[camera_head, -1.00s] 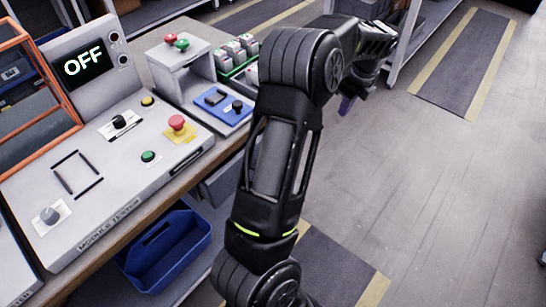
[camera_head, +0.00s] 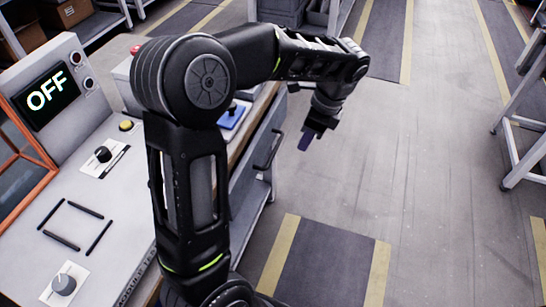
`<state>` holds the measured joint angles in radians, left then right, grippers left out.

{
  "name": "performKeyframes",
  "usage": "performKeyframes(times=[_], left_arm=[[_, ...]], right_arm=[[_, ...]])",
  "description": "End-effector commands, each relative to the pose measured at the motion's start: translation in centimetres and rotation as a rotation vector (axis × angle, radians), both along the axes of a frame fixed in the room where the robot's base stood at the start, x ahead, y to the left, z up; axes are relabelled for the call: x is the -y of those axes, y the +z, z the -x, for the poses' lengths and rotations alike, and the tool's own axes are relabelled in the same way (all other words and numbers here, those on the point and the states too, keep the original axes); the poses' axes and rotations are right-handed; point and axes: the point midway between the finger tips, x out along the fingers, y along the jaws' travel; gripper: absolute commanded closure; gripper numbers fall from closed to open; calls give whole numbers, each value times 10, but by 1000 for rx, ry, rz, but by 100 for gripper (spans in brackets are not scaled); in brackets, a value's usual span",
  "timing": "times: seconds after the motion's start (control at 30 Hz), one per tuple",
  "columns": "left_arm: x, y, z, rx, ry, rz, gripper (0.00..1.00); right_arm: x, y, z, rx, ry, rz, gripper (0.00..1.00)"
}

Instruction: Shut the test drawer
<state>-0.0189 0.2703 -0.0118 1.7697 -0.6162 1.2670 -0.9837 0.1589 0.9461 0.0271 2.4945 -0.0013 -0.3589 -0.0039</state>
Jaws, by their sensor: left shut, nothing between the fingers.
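A grey drawer front (camera_head: 243,188) with a black bar handle (camera_head: 270,150) shows under the bench's edge, partly hidden behind my left arm. I take it for the test drawer; how far it stands open cannot be told. My left gripper (camera_head: 306,139) is shut and empty, pointing down over the floor. It is to the right of the handle and apart from it in the picture. My right gripper is not in view.
The module tester (camera_head: 95,215), its screen (camera_head: 47,93) reading OFF, stands on the bench at left. A blue panel (camera_head: 232,115) shows behind my arm. A grey frame (camera_head: 525,130) stands at far right. The floor (camera_head: 430,190) between is clear.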

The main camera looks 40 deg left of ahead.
Motion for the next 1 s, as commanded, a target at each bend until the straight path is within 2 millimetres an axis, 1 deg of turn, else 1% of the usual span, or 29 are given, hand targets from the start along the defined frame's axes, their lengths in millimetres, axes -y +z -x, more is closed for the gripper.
performKeyframes(times=[0.3, 0.47, 0.57, 0.67, 1.0], left_arm=[[-1, -1, 0, 1, 3, 1, 100], [-2, -8, 0, 0, 2, 0, 100], [-5, -18, 2, -2, 2, 0, 100], [-8, -33, 3, -2, 3, 1, 100], [-24, -99, 9, -3, 2, 1, 100]], right_arm=[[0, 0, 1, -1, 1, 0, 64], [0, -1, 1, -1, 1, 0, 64], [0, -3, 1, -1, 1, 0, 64], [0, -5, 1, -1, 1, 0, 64], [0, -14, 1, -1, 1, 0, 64]])
